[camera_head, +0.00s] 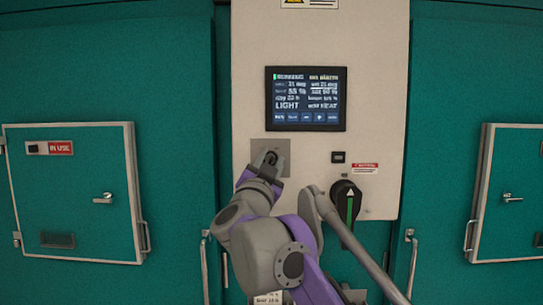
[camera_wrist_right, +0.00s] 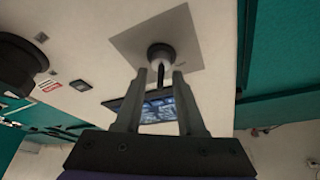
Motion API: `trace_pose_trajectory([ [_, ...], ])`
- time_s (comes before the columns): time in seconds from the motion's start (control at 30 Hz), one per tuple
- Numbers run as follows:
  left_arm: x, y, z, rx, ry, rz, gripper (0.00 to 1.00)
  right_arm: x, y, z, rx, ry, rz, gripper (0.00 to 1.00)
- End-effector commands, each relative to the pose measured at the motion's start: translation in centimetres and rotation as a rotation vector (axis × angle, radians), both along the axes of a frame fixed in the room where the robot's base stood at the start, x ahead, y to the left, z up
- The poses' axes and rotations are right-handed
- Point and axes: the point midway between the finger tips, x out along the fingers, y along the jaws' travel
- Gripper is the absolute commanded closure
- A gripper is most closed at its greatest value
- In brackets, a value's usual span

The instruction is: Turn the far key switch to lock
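The key switch (camera_wrist_right: 160,57) is a dark round barrel on a square grey plate (camera_head: 284,146) below the display of the pale panel. Its thin black key (camera_wrist_right: 160,76) sticks out toward my right gripper. In the head view my right gripper (camera_head: 268,165) is at the plate and covers much of the switch. In the right wrist view the two fingers of my right gripper (camera_wrist_right: 160,82) are apart, one on each side of the key, with gaps visible between. I cannot read a lock mark or the key's setting. My left gripper is not in view.
A lit display (camera_head: 305,98) is above the switch. A black rotary knob (camera_head: 346,190) with a green-and-white pointer is to its right, below a small black button (camera_head: 338,157). Teal doors with small hatches (camera_head: 75,190) flank the panel.

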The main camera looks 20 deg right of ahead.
Motion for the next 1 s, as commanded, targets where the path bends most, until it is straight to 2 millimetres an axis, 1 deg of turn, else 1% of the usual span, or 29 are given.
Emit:
trace_pose_trajectory([
  [0.1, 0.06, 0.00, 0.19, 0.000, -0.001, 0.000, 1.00, 0.46, -0.31, 0.22, 0.000, 0.000, 0.000, 0.61],
  [0.37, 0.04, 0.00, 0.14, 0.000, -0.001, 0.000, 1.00, 0.53, -0.31, 0.15, 0.000, 0.000, 0.000, 0.61],
  [0.5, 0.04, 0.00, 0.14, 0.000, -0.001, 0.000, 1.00, 0.52, -0.30, 0.15, 0.000, 0.000, 0.000, 0.87],
  [0.57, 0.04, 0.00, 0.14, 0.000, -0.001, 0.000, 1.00, 0.52, -0.30, 0.15, 0.000, 0.000, 0.000, 0.97],
  [0.6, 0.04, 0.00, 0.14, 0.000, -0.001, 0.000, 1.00, 0.52, -0.30, 0.15, 0.000, 0.000, 0.000, 1.00],
  [1.0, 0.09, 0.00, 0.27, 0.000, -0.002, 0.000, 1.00, 0.51, -0.31, 0.15, -0.022, 0.007, -0.001, 1.00],
])
